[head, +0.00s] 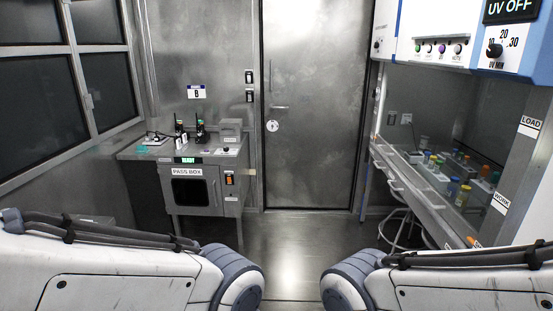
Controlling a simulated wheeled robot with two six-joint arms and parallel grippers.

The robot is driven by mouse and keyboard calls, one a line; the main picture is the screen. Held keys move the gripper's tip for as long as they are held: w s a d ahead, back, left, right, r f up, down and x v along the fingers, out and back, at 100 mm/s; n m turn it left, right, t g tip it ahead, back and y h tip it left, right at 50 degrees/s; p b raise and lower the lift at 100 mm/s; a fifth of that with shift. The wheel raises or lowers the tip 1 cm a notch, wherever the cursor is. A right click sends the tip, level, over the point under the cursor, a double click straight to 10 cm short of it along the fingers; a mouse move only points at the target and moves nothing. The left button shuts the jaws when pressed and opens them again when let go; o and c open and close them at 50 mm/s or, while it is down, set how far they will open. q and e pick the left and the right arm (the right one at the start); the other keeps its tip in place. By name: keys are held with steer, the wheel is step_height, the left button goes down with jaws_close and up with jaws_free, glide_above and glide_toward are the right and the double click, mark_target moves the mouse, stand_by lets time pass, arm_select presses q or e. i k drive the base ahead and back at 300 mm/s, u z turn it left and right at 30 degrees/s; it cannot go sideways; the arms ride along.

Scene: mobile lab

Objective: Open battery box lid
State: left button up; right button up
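I cannot make out a battery box or its lid for certain. A small grey box (231,128) stands on the counter above the pass box, at the back left. Its label is too small to read, so I cannot tell whether it is the battery box. Both my arms show only as white links with dark joints at the bottom left and bottom right. Neither of my grippers is in view.
The pass box (187,172) has a dark window and a lit green display. Two radios (200,132) stand on the counter beside it. A closed metal door (315,110) is straight ahead. A cabinet with coloured-cap bottles (453,187) and a stool (400,228) are right. The middle floor is clear.

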mark_target(227, 126)
steer(key=u, duration=0.1)
steer(key=i, duration=1.95)
steer(key=u, duration=0.35)
steer(key=i, duration=1.85)
steer(key=u, duration=0.2)
